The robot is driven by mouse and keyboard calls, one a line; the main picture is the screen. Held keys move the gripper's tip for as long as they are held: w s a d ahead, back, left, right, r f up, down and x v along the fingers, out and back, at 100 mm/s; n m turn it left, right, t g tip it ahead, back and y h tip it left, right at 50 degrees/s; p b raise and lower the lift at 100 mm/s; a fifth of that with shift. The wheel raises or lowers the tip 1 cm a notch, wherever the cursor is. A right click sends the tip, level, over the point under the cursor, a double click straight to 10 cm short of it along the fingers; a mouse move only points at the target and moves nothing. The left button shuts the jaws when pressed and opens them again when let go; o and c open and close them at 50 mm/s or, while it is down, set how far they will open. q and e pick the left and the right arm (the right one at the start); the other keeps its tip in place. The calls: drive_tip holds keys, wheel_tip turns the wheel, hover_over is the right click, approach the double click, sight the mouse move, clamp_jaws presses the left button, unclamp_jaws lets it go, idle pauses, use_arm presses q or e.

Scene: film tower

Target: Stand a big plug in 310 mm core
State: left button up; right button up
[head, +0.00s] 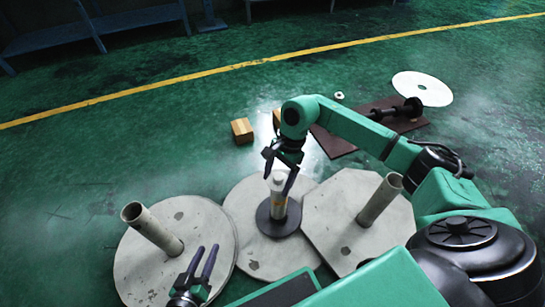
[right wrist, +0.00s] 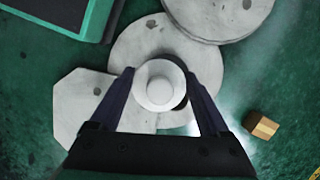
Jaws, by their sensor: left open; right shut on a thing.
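A pale cylinder with a white round top (head: 278,187) and a yellowish band stands over a dark round base (head: 265,222) on the middle concrete disc. My right gripper (head: 279,172) is shut on this cylinder from above; its white top (right wrist: 159,85) shows between the fingers in the right wrist view. I cannot tell whether it is the plug or a core. Bare grey tubes rise from the left disc (head: 151,230) and the right slab (head: 380,200). My left gripper (head: 207,262) is open and empty, over the left disc's lower right part.
The left disc (head: 135,270), middle disc (head: 240,200) and angular right slab (head: 325,210) lie close together. Wooden blocks (head: 242,130) lie beyond. A brown mat (head: 338,143) holds a black spool-like piece (head: 405,110); a white disc (head: 423,88) lies beyond. The green floor at left is clear.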

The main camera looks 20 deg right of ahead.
drive_tip(key=w+m, duration=0.1)
drive_tip(key=m, duration=0.1)
drive_tip(key=w+d+m+t, duration=0.1)
drive_tip(key=m, duration=0.1)
drive_tip(key=w+m+t, duration=0.1)
drive_tip(key=m, duration=0.1)
drive_tip(key=shift+d+f+m, duration=0.15)
drive_tip(key=shift+f+m, duration=0.2)
drive_tip(key=shift+m, duration=0.05)
use_arm(q)
drive_tip(key=shift+n+t, duration=0.3)
drive_tip(key=shift+t, duration=0.3)
wheel_tip(320, 180, down, 5)
drive_tip(key=b, duration=0.4)
drive_tip(key=shift+a+f, duration=0.1)
use_arm(e)
drive_tip(key=w+d+f+m+t+h, duration=0.2)
drive_tip(key=f+m, duration=0.4)
drive_tip(key=m, duration=0.3)
drive_tip(key=shift+w+d+m, duration=0.3)
drive_tip(key=shift+w+d, duration=0.05)
drive_tip(key=shift+w, duration=0.15)
drive_tip(key=shift+f, duration=0.1)
drive_tip(key=shift+w+a, duration=0.15)
drive_tip(key=shift+w, duration=0.1)
use_arm(q)
drive_tip(key=shift+f+b, duration=0.7)
drive_tip(key=shift+b, duration=0.25)
use_arm(e)
drive_tip(key=shift+f, duration=1)
